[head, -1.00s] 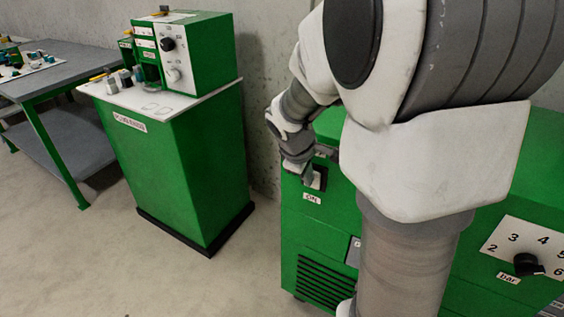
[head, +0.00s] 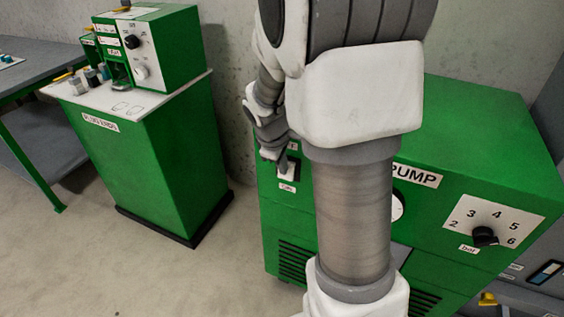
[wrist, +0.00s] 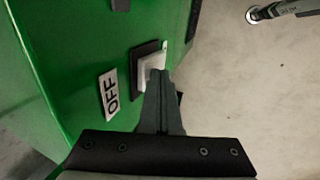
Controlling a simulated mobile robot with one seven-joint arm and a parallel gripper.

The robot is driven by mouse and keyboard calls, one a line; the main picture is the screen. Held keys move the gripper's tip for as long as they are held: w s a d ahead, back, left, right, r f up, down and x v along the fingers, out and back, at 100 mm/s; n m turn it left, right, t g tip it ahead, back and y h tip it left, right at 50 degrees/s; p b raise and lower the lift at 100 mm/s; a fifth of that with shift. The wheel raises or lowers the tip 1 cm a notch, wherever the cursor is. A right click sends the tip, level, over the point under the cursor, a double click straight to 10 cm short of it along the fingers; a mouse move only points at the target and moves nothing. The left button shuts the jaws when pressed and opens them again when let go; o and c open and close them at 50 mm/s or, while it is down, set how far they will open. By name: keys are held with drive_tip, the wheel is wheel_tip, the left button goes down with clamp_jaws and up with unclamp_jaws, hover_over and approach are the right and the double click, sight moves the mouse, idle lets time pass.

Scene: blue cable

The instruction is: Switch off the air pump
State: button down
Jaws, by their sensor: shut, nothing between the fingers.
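The air pump is a large green cabinet (head: 460,130) with a partly hidden PUMP sign (head: 418,176). Its switch (head: 293,170) is a white rocker in a black frame on the front's left side, with an ON label (head: 287,187) below it. In the wrist view, the rocker (wrist: 147,62) shows beside an OFF label (wrist: 109,93). My gripper (head: 281,170) is shut and empty, its tips (wrist: 158,74) over the rocker's side away from OFF. I cannot tell if they touch it or which way the rocker is tipped.
My arm hides the pump's middle. A bar knob (head: 484,236) with a number scale is at its right. A green stand (head: 150,170) with a control box (head: 170,50) and a grey table (head: 40,110) are at left. Floor before the stand is clear.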

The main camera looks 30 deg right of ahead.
drive_tip(key=shift+r+p, duration=0.75)
drive_tip(key=shift+r, duration=0.05)
drive_tip(key=shift+a, duration=0.15)
